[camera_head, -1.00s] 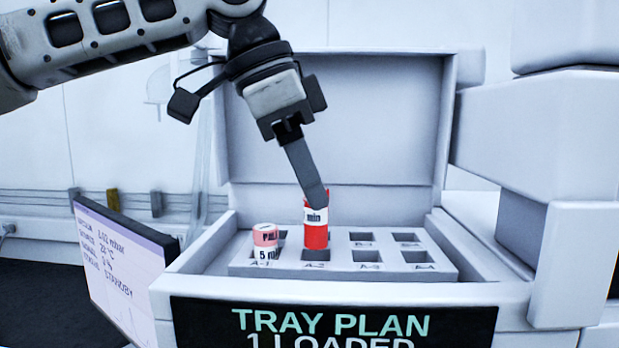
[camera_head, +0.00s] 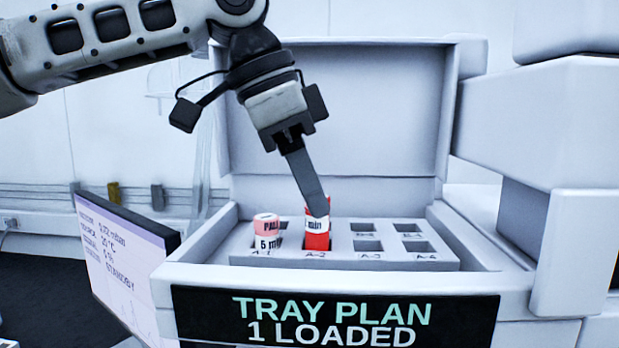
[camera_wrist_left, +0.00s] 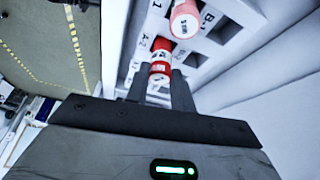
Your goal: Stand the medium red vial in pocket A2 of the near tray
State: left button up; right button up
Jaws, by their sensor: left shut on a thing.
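The red vial (camera_head: 317,241) with a white "min" band stands about upright at pocket A-2 of the near tray (camera_head: 245,258), its lower end sunk into the pocket. My left gripper (camera_head: 318,208) reaches down from above and is shut on its upper part. In the left wrist view the red vial (camera_wrist_left: 160,68) shows between the two fingers. A pink vial (camera_head: 266,234) marked "5 m" stands in pocket A-1, just left of it. My right gripper is not in view.
Pockets A-3, A-4 and the visible back-row pockets are empty. The tray lies in a white open box with a raised lid (camera_head: 340,110). A "TRAY PLAN 1 LOADED" sign (camera_head: 335,316) is on its front. A screen (camera_head: 125,265) stands left; white stacked blocks (camera_head: 535,130) rise right.

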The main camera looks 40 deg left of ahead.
pick_arm(q)
jog(key=shift+f, duration=0.3)
jog(key=shift+f, duration=0.15)
jog(key=shift+f, duration=0.5)
jog(key=o, duration=1.4)
jog(key=shift+o, duration=0.2)
jog(key=shift+r+p, duration=0.3)
jog(key=shift+r, duration=3.2)
